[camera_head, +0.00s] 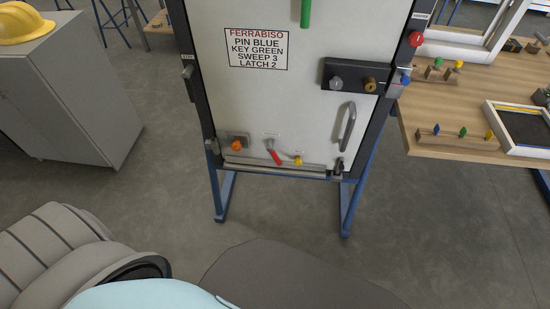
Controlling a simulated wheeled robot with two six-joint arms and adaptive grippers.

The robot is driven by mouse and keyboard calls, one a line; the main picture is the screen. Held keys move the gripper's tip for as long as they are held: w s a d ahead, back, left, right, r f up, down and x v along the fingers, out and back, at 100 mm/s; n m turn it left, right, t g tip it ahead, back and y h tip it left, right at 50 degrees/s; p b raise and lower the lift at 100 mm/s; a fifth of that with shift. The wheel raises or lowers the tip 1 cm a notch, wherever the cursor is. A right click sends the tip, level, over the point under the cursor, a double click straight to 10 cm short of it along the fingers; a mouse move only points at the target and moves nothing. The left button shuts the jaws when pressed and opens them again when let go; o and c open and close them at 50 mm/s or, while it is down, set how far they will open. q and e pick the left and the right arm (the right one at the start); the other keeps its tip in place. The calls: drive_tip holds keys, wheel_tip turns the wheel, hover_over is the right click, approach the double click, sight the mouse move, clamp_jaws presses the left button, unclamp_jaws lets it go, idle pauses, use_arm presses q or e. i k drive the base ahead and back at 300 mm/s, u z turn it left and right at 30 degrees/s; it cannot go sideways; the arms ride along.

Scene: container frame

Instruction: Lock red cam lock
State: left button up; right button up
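A white door panel (300,100) in a dark frame stands ahead of me on blue legs. A round red knob (416,39) is on the right post of the frame, near the top, below a small label. A lever with a red grip (274,156) is low on the panel and slants down to the right. I cannot tell from this view which of these red parts is the cam lock or how far either is turned. Neither of my grippers is in view.
A dark plate (350,77) with two round knobs, a blue knob (405,79), a grey handle (347,127), an orange knob (237,146) and a yellow knob (298,160) are also there. A wooden table (455,92) stands right, a grey cabinet (65,90) left.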

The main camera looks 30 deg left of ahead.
sight(270, 142)
drive_tip(key=k, duration=0.5)
drive_tip(key=z, duration=0.95)
drive_tip(key=i, duration=0.7)
drive_tip(key=u, duration=0.95)
